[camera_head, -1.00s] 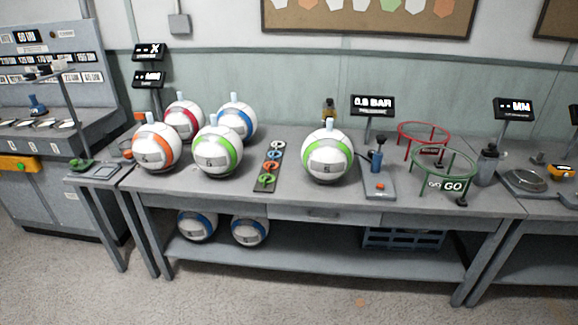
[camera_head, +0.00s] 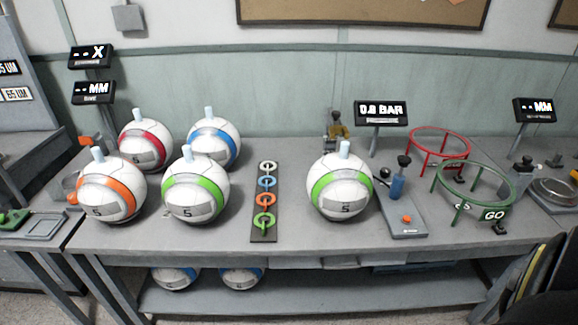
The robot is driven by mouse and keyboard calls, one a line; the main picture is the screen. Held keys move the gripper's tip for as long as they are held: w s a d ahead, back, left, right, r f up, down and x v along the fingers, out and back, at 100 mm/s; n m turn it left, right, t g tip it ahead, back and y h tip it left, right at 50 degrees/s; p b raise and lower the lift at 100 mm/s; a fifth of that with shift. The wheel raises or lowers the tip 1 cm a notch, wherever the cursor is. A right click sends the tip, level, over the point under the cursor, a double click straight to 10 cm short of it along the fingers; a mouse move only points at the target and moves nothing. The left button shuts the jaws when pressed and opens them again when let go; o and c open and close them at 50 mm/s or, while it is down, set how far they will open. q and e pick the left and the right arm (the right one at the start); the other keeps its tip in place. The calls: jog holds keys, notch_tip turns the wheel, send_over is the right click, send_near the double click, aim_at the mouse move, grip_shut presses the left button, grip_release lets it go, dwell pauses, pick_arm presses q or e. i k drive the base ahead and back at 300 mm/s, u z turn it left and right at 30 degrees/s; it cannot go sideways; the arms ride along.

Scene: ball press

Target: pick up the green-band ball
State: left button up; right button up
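Two balls with a green band stand on the grey table. One green-band ball (camera_head: 195,190) is at the front of the left group. The other green-band ball (camera_head: 340,188) stands alone right of the middle, beside the strip of rings. Both are white with a grey label panel, and a pale peg stands up from the top of each. Neither gripper shows in the head view.
Orange-band (camera_head: 111,191), red-band (camera_head: 146,145) and blue-band (camera_head: 214,143) balls crowd the left group. A ring strip (camera_head: 265,202) lies mid-table. A pump (camera_head: 397,189), a red ring stand (camera_head: 440,134) and a green GO ring stand (camera_head: 474,180) stand to the right.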

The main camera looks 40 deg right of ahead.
aim_at(340, 185)
jog(key=z, duration=0.55)
jog(key=i, duration=1.3)
jog(key=z, duration=0.9)
